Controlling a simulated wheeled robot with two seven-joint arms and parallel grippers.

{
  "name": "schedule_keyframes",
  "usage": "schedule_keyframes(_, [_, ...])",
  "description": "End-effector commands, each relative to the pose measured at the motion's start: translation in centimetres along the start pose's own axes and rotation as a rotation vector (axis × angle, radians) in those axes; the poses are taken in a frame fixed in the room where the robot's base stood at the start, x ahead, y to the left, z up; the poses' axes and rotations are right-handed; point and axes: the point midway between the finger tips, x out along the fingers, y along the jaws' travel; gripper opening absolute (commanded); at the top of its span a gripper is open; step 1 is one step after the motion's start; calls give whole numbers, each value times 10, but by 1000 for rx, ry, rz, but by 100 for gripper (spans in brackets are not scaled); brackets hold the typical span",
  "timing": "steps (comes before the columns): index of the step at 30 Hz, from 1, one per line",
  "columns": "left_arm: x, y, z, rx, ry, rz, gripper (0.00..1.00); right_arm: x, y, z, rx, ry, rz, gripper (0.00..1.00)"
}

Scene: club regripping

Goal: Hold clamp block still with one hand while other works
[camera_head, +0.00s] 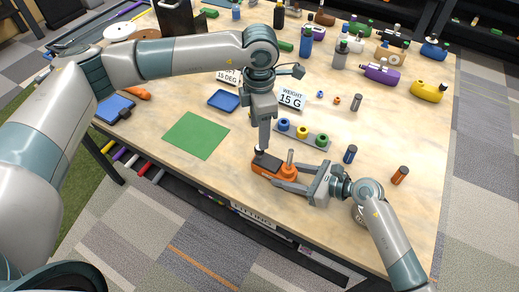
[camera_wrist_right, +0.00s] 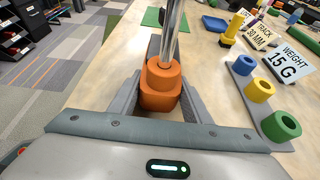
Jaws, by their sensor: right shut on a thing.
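The clamp block (camera_head: 287,181) is orange with a dark part at its left end and lies on the table near the front edge. A metal shaft (camera_head: 290,158) stands up from it; the shaft (camera_wrist_right: 175,30) also rises from the orange block (camera_wrist_right: 160,92) in the right wrist view. My right gripper (camera_head: 276,174) comes from the right, with its fingers along both sides of the block, shut on it. My left gripper (camera_head: 262,146) points down over the block's dark left end. Its fingers look narrow and edge-on, so their gap and any contact are hidden.
A grey rack (camera_head: 316,147) with blue, yellow and green rings stands just behind the block. A green mat (camera_head: 196,135) lies to the left. A weight sign (camera_head: 291,98) stands behind. Blue (camera_head: 350,154) and orange (camera_head: 400,175) cylinders stand to the right.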

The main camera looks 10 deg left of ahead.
Motion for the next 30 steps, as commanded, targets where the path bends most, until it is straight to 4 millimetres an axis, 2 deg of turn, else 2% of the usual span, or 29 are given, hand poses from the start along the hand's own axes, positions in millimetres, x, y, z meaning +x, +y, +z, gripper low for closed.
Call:
schedule_keyframes(21, [78, -1, 0, 0, 1, -3, 53, 0, 0, -1, 0, 1, 1, 15])
schedule_keyframes(30, [90, 0, 0, 2, 0, 0, 53, 0, 0, -1, 0, 1, 1, 15])
